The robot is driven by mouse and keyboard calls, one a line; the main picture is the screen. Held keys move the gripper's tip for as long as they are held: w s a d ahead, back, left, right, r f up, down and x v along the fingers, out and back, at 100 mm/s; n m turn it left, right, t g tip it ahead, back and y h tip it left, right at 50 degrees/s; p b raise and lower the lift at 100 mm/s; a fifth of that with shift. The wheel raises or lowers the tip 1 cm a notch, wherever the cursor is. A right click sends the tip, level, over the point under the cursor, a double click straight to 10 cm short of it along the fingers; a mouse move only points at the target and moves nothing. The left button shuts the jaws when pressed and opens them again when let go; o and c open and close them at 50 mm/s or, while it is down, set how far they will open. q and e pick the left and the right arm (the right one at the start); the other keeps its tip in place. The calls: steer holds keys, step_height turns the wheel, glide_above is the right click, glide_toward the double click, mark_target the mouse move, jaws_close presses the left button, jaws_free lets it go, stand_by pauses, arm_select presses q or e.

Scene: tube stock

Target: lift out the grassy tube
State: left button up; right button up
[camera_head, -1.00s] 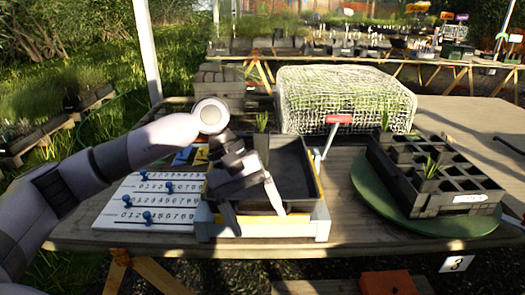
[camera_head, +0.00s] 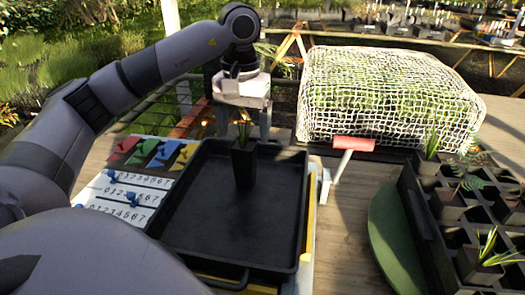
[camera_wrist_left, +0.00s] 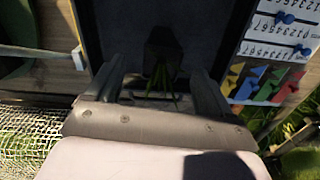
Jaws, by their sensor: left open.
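A dark square tube with thin grassy green leaves (camera_head: 243,163) stands upright in the far part of the black tray (camera_head: 205,225). My left gripper (camera_head: 241,128) is open and points down at the tray's far edge, just behind this tube. In the left wrist view the tube (camera_wrist_left: 162,45) and its leaves show between and beyond the two fingers (camera_wrist_left: 158,88), with nothing gripped. At right, a dark rack (camera_head: 425,225) holds further plant tubes: one grassy in front (camera_head: 487,248), a ferny one (camera_head: 470,183) and one at the back (camera_head: 431,150). My right gripper is not seen.
A netted box (camera_head: 390,95) stands behind right of the tray. A red-handled lever (camera_head: 353,143) rises at the tray's right. A numbered slider board (camera_head: 125,190) and coloured flags (camera_head: 145,150) lie left. The rack sits on a green disc (camera_head: 392,240). Bare table lies between tray and disc.

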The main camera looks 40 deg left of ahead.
mark_target(244, 143)
arm_select(q)
steer(key=shift+w+f, duration=0.2)
steer(key=f, duration=0.6)
steer(key=shift+s+a+f, duration=0.1)
steer(key=shift+a+f, duration=0.1)
steer(key=shift+f, duration=0.15)
steer(key=c, duration=1.1)
